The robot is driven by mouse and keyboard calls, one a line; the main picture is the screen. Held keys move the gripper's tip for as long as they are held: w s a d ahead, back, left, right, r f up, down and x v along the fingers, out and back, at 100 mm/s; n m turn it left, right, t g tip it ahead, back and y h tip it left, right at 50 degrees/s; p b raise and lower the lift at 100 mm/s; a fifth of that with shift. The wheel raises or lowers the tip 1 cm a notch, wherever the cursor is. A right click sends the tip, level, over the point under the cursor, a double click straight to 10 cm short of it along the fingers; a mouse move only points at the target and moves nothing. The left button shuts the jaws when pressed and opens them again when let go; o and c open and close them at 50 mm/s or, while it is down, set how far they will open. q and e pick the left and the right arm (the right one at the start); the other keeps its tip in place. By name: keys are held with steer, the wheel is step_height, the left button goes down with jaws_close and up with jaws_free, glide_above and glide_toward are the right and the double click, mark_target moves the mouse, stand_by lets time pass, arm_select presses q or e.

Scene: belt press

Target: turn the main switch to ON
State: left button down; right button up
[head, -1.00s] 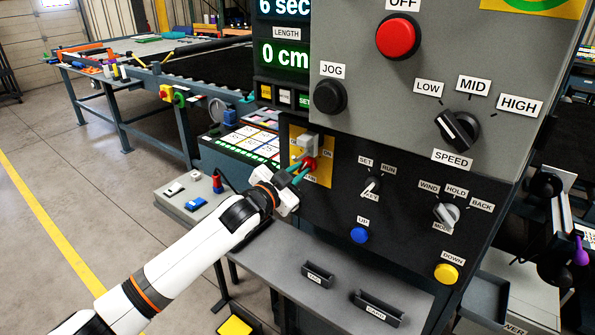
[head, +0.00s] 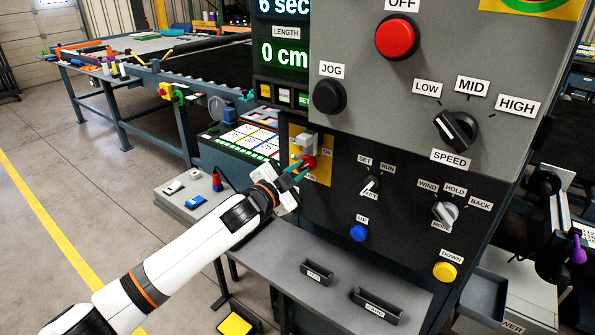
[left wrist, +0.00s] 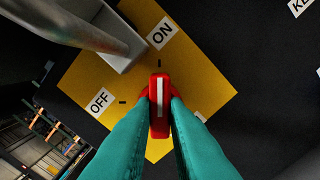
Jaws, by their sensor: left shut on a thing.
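The main switch is a red handle with a white line, seen in the left wrist view (left wrist: 159,105) on a yellow plate (left wrist: 205,85). In the head view the red switch (head: 309,162) sits on the yellow plate (head: 324,172), partly hidden. My left gripper (left wrist: 159,112) has its teal fingers on both sides of the red handle, shut on it. The handle's white line points at the tick below the ON label (left wrist: 162,30). The OFF label (left wrist: 99,102) and its tick lie to the left. My right gripper is not in view.
A grey block (head: 307,145) stands out from the plate just above the switch; the wrist view shows a grey rod beside it. The dark panel also carries a key selector (head: 371,185), a blue button (head: 358,233) and a grey knob (head: 446,212). A grey shelf (head: 290,262) projects below.

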arm_select(q)
steer(key=c, duration=1.4)
jaws_free()
steer(key=shift+c, duration=0.2)
steer(key=b+v, duration=0.2)
steer(key=v, duration=1)
steer(key=shift+b, duration=0.4)
steer(key=shift+f, duration=0.1)
